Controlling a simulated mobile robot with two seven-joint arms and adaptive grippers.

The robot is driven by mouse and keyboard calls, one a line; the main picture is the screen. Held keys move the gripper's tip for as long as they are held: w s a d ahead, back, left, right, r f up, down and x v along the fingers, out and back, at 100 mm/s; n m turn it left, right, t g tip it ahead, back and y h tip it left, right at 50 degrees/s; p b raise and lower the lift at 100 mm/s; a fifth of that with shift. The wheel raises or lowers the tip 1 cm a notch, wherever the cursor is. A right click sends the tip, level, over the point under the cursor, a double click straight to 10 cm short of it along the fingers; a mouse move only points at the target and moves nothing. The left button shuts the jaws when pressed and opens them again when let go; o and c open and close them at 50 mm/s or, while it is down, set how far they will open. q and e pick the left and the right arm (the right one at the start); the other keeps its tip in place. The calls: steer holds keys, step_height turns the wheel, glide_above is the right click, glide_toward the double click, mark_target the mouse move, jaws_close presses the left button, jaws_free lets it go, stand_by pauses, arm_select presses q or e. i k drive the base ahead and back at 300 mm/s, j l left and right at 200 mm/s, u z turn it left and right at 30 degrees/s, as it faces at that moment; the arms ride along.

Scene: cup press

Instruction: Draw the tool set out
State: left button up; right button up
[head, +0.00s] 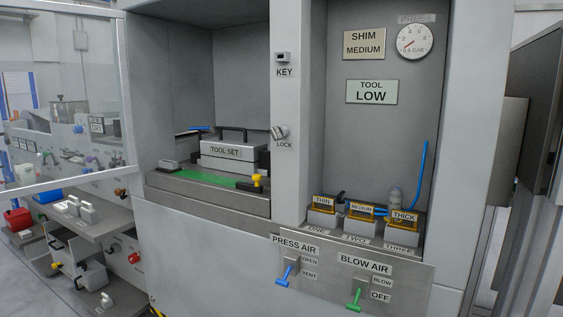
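The tool set (228,152), a grey block with a label and a dark handle on top, sits in the left bay of the press cabinet. It rests at the back of a grey bed (222,200) with a green strip (207,178) in front of it. A yellow-topped knob (257,180) stands at the bed's right front. A small grey block (170,165) is at the bed's left. The lock knob (279,132) is on the post right of the bay, below the key switch (283,57). Neither of my grippers shows.
Below are the blue press air lever (287,273) and green blow air lever (356,296). A clear guard panel (60,100) and a cluttered bench (85,218) are at left.

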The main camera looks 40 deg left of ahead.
mark_target(238, 152)
steer(key=u, duration=1.55)
steer(key=i+j, duration=0.1)
steer(key=j, duration=0.3)
steer(key=i+j, duration=0.1)
steer(key=j, duration=0.3)
steer(key=i+j, duration=0.15)
steer(key=j, duration=0.25)
